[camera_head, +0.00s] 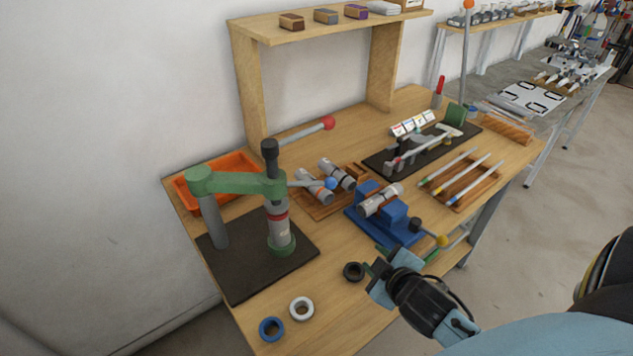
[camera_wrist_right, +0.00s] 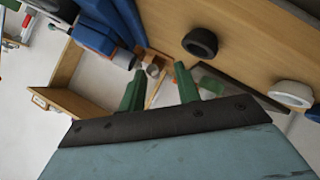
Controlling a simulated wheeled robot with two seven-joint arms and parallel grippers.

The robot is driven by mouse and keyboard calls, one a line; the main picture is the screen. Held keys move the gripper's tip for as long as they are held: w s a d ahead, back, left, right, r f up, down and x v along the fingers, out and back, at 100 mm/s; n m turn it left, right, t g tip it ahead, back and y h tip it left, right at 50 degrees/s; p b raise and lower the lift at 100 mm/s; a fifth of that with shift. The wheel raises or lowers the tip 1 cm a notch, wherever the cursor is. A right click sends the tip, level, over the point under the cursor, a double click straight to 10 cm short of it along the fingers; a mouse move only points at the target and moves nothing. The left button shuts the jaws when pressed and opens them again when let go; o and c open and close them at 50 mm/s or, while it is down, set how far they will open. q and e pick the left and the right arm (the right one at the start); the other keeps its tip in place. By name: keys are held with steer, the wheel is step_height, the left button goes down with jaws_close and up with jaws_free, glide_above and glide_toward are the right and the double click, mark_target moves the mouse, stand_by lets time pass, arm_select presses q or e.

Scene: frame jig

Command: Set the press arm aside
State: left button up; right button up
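The press stands on a dark base plate (camera_head: 238,275) at the left of the table. Its green press arm (camera_head: 245,183) spans from a grey post (camera_head: 215,222) to an upright grey cylinder (camera_head: 278,220) with a red band and a dark top. A rod with a blue ball (camera_head: 330,183) extends right from near the arm's right end. My right gripper (camera_head: 377,260) is at the table's front edge, well right of the press, beside a black ring (camera_head: 354,271). In the right wrist view its green fingers (camera_wrist_right: 158,78) are apart with nothing held. My left gripper is out of view.
A blue fixture (camera_head: 385,222) with a grey cylinder stands behind my right gripper. A white ring (camera_head: 301,309) and blue ring (camera_head: 271,328) lie at the front. An orange tray (camera_head: 240,163) sits behind the press. A rod with a red ball (camera_head: 328,123) rises behind it.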

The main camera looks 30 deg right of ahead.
steer(key=w+d+r+n+t+y, duration=0.35)
steer(key=r+n+t, duration=0.25)
steer(key=r+n, duration=0.3)
steer(key=n+g+y+p, duration=0.1)
steer(key=n+y, duration=0.7)
steer(key=n, duration=0.2)
glide_toward(325, 186)
steer(key=p+x, duration=0.2)
steer(key=x, duration=1)
steer(key=shift+f+p, duration=0.1)
steer(key=shift+p, duration=0.3)
jaws_close()
